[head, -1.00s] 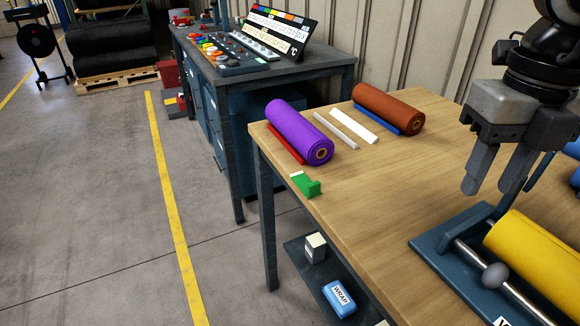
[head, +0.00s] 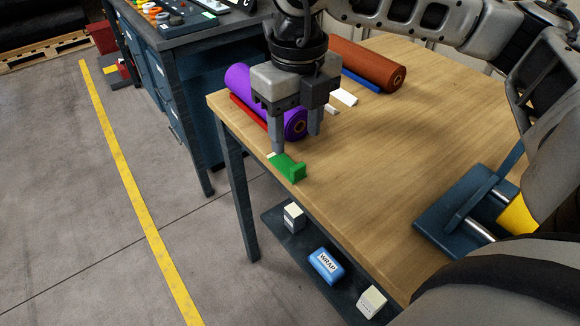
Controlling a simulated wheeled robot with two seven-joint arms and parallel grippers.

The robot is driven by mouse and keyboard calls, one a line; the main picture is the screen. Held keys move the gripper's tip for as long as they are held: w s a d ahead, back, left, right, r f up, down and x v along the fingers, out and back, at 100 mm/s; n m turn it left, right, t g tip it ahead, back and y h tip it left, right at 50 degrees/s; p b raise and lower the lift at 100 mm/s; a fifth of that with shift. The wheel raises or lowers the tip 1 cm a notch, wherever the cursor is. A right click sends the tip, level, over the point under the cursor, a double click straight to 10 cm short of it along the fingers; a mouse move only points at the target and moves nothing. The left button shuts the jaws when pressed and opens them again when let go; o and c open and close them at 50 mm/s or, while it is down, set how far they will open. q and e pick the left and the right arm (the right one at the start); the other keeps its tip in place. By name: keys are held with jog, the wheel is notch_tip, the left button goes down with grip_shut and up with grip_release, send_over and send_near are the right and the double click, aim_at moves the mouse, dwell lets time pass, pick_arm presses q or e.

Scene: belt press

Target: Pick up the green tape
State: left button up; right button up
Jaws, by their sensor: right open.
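The green tape (head: 289,168) lies on the wooden table (head: 375,190) close to its left front edge, with a small white end at its far left. My right gripper (head: 296,142) is open, fingers pointing down, just behind and above the tape. Its fingertips look close to the tape, but I cannot tell whether they touch it. My left gripper is not in view.
A purple roll (head: 238,80) with a red strip (head: 247,110) lies right behind the gripper. A brown roll (head: 370,66) and a blue strip (head: 361,81) lie farther back. A blue press stand (head: 450,215) with a yellow roll (head: 516,215) is at right. A lower shelf holds a WRAP pack (head: 326,266) and white boxes.

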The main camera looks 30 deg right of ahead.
aim_at(287, 162)
jog(key=f, duration=0.7)
jog(key=shift+w+d+f, duration=0.2)
jog(key=shift+w+d, duration=0.1)
jog(key=shift+w, duration=0.1)
jog(key=shift+c, duration=0.3)
jog(key=c, duration=1)
